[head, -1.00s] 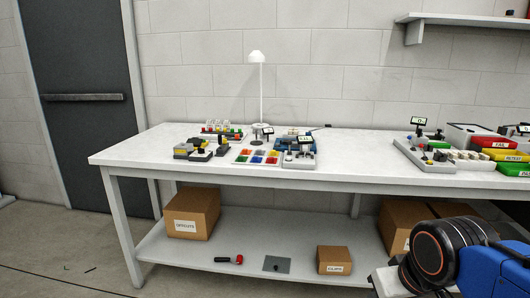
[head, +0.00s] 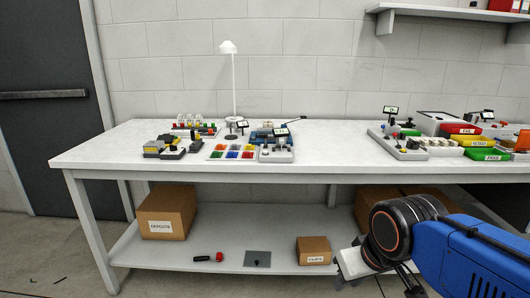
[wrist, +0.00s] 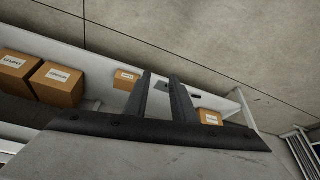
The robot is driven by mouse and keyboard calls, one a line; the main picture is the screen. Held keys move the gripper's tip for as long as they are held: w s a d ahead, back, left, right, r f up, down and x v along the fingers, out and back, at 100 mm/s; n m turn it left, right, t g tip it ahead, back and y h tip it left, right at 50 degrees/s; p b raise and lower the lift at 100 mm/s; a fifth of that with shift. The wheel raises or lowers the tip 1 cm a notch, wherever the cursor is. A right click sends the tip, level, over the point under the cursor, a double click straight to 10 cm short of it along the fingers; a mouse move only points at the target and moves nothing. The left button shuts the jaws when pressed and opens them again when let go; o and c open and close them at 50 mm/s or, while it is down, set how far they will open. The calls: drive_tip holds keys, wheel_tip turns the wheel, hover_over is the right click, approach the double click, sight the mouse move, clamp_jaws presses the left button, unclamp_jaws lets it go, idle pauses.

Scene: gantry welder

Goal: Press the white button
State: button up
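I cannot pick out a white button for certain in the head view. Small control devices stand on the white workbench (head: 335,170). One is a light grey panel (head: 405,150) with a few small knobs or buttons, one red and one blue, right of the middle. Another is a grey unit (head: 276,155) with dark knobs and a small display, left of the middle. My gripper (wrist: 160,76) shows in the wrist view with two dark fingers apart and nothing between them. It is away from the bench-top devices.
A white lamp (head: 230,48), a tray of coloured tiles (head: 232,151) and coloured bins (head: 456,130) stand on the bench. The lower shelf holds cardboard boxes (head: 166,212), a red-handled tool (head: 208,257) and a grey plate (head: 257,259). Open floor lies in front.

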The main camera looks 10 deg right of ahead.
clamp_jaws()
idle(1.5)
